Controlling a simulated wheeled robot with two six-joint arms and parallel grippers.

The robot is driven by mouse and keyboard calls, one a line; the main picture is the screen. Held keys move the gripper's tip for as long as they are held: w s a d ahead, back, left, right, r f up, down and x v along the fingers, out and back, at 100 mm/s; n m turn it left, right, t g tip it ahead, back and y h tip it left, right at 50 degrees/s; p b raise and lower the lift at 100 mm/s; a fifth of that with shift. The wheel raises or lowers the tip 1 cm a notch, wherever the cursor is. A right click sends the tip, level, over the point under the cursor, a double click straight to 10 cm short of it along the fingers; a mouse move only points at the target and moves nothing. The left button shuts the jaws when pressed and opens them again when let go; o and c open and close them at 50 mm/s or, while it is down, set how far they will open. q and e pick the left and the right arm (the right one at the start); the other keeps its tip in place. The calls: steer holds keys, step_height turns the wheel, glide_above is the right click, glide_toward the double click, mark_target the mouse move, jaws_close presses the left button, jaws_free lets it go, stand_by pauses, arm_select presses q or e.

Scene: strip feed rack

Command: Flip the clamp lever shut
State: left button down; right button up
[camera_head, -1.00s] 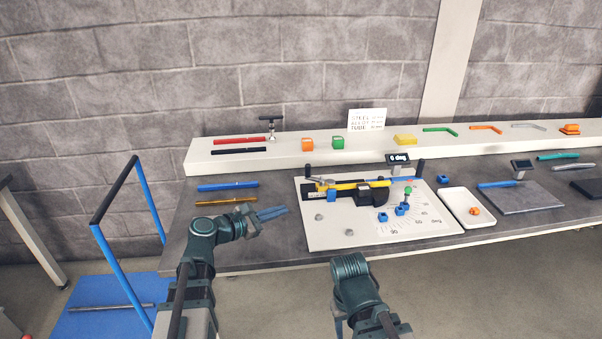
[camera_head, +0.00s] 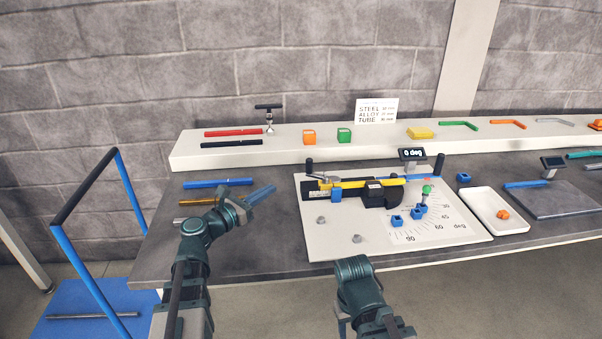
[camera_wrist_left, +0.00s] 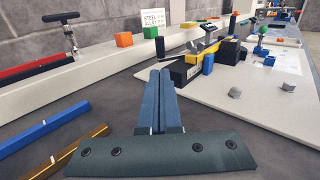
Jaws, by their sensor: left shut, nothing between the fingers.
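The bending fixture stands on a white board (camera_head: 325,240) on the bench. At its left end is the clamp, with a silver lever part (camera_head: 326,178) and an upright black handle (camera_head: 309,166). A yellow bar (camera_head: 350,184) runs through the fixture. In the left wrist view the clamp lever (camera_wrist_left: 207,48) lies ahead and to the right of the fingers. My left gripper (camera_head: 268,190) is shut and empty, left of the board and apart from the clamp; its blue fingers also show in the left wrist view (camera_wrist_left: 160,74). My right arm is low at the front; its fingers are not clear.
A blue bar (camera_head: 217,183) and a gold bar (camera_head: 205,200) lie left of my left gripper. The white shelf (camera_head: 375,152) runs along the back. A white tray (camera_head: 485,212) stands right of the board. Grey knobs (camera_head: 321,220) stand on the board's front left.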

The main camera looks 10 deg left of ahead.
mark_target(307, 166)
arm_select(q)
steer(key=x, duration=1.4)
steer(key=shift+r, duration=0.1)
steer(key=shift+w, duration=0.1)
